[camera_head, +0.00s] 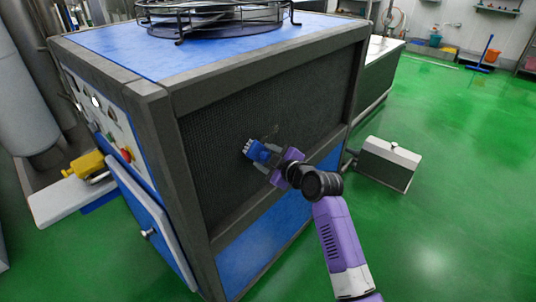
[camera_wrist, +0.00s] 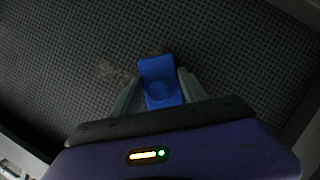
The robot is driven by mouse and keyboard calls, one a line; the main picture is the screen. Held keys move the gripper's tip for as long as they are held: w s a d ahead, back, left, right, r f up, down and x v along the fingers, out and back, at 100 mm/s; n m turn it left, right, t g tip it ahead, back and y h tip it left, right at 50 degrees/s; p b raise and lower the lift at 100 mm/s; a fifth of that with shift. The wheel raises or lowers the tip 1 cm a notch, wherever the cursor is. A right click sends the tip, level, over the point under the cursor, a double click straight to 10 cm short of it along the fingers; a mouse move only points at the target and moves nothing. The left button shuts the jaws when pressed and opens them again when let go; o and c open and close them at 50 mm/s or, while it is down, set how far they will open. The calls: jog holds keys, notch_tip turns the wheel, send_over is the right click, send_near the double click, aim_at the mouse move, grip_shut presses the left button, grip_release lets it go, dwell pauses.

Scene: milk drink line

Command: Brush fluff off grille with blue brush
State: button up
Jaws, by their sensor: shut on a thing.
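The grille (camera_head: 215,140) is a dark mesh panel in the side of a grey-framed blue machine. It fills most of the wrist view (camera_wrist: 220,40). My gripper (camera_head: 270,157) is shut on the blue brush (camera_head: 256,151) in front of the grille's middle. In the wrist view the brush (camera_wrist: 158,75) sits between the two fingers, its far end towards the mesh. I cannot tell whether the bristles touch the mesh. A pale, brownish patch of fluff (camera_wrist: 113,73) lies on the mesh just left of the brush. In the head view only a faint trace shows near the brush.
A grey box (camera_head: 388,163) stands on the green floor right of the machine. A panel door (camera_head: 150,215) stands out at the machine's front left, near a yellow part (camera_head: 86,166). A wire guard (camera_head: 210,15) tops the machine. Green floor at right is open.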

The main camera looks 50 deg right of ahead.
aim_at(256, 153)
jog(key=shift+w+a+p, duration=0.1)
jog(key=shift+a+p, duration=0.45)
jog(key=shift+a, duration=1.05)
jog(key=shift+w+r+p, duration=0.1)
jog(key=shift+r+p, duration=0.55)
jog(key=shift+r, duration=0.45)
jog(key=shift+d, duration=0.3)
jog(key=shift+c, duration=0.6)
jog(key=shift+d+f+b, duration=0.15)
jog(key=shift+d+b, duration=0.65)
jog(key=shift+d, duration=0.4)
jog(key=shift+d+f+b, duration=0.1)
jog(key=shift+d+b, duration=0.65)
jog(key=shift+d, duration=0.4)
jog(key=shift+w+d+r+b, duration=0.15)
jog(key=shift+d+b, duration=0.25)
jog(key=shift+d, duration=0.35)
jog(key=shift+d+b, duration=1.7)
jog(key=shift+d, duration=1.1)
jog(key=shift+w+d, duration=0.15)
jog(key=shift+d, duration=0.4)
jog(key=shift+d+b, duration=1.25)
jog(key=shift+d, duration=0.4)
